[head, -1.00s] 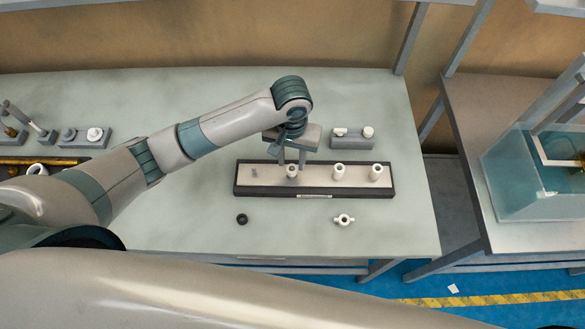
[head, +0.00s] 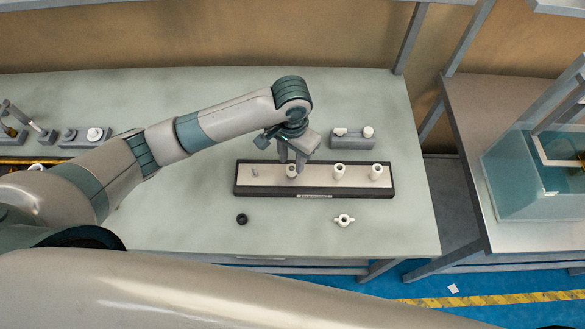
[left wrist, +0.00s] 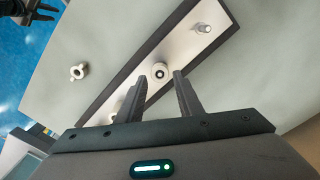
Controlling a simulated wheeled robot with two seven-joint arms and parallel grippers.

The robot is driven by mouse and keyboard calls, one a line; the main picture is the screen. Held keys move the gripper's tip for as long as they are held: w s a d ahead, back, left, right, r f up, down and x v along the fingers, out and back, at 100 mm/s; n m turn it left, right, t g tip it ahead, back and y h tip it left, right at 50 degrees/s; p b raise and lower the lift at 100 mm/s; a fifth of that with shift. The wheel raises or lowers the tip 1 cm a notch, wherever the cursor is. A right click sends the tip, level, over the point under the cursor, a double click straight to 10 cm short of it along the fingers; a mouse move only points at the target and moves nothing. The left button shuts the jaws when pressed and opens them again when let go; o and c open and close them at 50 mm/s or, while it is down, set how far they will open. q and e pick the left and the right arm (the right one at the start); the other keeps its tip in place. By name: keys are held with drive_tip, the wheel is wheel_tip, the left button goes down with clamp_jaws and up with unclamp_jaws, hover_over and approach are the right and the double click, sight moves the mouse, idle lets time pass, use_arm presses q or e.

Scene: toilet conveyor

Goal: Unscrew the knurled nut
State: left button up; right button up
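A long dark-framed holder with a pale top (head: 315,188) lies on the table. Several upright parts stand in a row on it: a small thin stud (head: 255,172), a white round part (head: 291,172) under my left gripper, and white cylinders (head: 338,173) (head: 376,173) to its right. I cannot tell knurling on any of them. My left gripper (head: 292,163) points down over the white round part. In the left wrist view the gripper (left wrist: 159,79) is open, with the ring-shaped top of this part (left wrist: 159,71) showing between its separated fingertips.
A black ring (head: 242,219) and a white winged part (head: 344,220) lie in front of the holder. A grey block with white parts (head: 353,142) stands behind it. Another block (head: 85,138) is at the left. The table front between the loose pieces is clear.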

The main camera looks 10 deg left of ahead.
sight(292, 168)
use_arm(q)
drive_tip(key=shift+f, duration=0.2)
drive_tip(key=shift+f, duration=1.3)
drive_tip(key=shift+c, duration=0.2)
drive_tip(key=c, duration=0.8)
drive_tip(key=shift+n, duration=2.5)
drive_tip(key=shift+n, duration=0.7)
drive_tip(key=n, duration=0.3)
drive_tip(key=shift+n, duration=0.3)
